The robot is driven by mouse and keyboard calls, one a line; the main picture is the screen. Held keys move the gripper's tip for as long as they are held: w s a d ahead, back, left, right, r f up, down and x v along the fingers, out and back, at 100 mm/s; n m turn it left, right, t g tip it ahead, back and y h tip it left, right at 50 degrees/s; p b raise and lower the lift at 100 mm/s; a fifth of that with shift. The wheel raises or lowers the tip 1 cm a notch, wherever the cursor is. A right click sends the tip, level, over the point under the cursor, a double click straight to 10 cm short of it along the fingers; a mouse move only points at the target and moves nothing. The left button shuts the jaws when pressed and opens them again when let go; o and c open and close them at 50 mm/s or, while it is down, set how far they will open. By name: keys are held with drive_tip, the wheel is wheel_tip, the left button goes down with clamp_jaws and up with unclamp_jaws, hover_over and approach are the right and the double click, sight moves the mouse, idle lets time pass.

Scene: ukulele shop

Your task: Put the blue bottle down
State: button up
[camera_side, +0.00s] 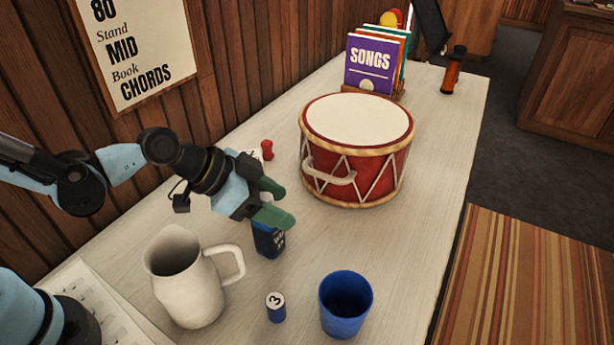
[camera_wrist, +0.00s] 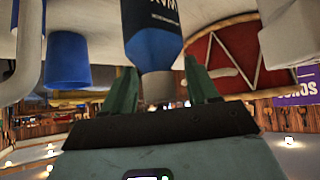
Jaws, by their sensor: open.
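The blue bottle (camera_side: 268,241) stands on the pale table, just below my gripper (camera_side: 273,202), which partly hides its top. The bottle has a dark blue body with white lettering and looks upright. In the wrist view, which is upside down, the bottle (camera_wrist: 152,45) shows its grey narrow end between the two green fingers of my gripper (camera_wrist: 160,78). The fingers are open, with visible gaps on both sides of the bottle.
A cream pitcher (camera_side: 185,285), a blue cup (camera_side: 346,305) and a small cylinder marked 3 (camera_side: 276,307) stand nearby. A red drum (camera_side: 357,160) is behind to the right. A small red object (camera_side: 267,150) and SONGS books (camera_side: 370,65) are farther back.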

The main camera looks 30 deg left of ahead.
drive_tip(key=shift+v, duration=5.95)
drive_tip(key=a+f+n+y, duration=0.3)
drive_tip(key=a+n+y, duration=0.3)
drive_tip(key=a+n, duration=0.3)
drive_tip(key=a, duration=0.3)
drive_tip(key=shift+t, duration=0.4)
